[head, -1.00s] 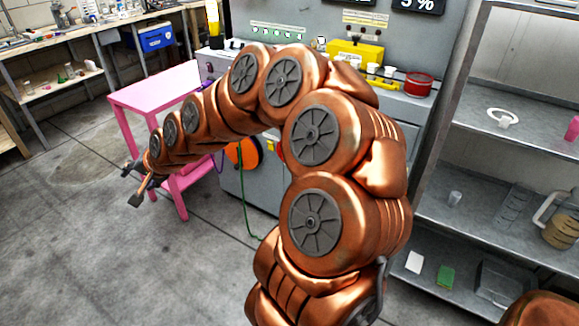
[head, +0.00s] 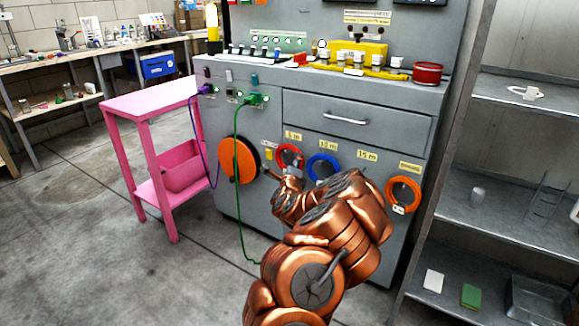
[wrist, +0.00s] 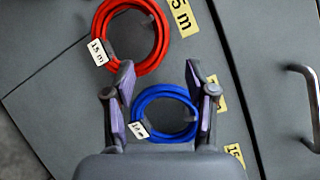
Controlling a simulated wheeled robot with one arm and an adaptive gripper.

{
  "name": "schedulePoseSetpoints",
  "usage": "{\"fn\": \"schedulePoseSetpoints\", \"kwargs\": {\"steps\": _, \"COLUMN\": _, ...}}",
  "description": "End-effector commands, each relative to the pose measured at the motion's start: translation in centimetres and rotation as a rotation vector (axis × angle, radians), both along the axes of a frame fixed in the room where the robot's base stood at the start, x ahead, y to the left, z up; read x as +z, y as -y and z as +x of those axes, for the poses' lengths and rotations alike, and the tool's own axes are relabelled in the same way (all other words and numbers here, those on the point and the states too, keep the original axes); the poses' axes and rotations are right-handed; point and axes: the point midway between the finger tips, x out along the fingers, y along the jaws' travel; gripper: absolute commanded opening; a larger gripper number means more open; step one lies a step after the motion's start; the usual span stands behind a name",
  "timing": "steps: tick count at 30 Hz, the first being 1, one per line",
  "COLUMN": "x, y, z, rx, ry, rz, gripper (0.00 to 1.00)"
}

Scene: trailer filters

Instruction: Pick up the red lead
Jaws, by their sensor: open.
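The red lead (head: 290,147) is a coil hanging on the grey cabinet front, left of the blue coil (head: 310,166). In the wrist view the red lead (wrist: 161,38) is at the upper left, with a white tag on its edge. The blue coil (wrist: 165,90) is below and right of it. My gripper (wrist: 160,72) is open and empty, pointing at the cabinet front. Its left fingertip overlaps the lower edge of the red lead in the picture. The blue coil shows between the fingers. In the head view my gripper (head: 291,175) is just below the red lead; contact cannot be told.
An orange coil (head: 388,193) hangs to the right, and an orange disc (head: 238,159) is at the left. A green cable (head: 236,165) hangs down the cabinet front. A drawer handle (head: 346,120) juts out above. A pink table (head: 148,100) and metal shelves (head: 500,222) flank the cabinet.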

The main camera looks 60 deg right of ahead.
Motion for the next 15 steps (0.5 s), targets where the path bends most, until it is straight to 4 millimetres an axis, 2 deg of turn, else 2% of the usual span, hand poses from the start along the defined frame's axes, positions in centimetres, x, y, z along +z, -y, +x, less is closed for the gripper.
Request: {"fn": "schedulePoseSetpoints", "kwargs": {"steps": 15, "x": 0.1, "y": 2.4, "z": 1.3, "rx": -0.001, "ry": 0.001, "rz": -0.002, "gripper": 0.56}}
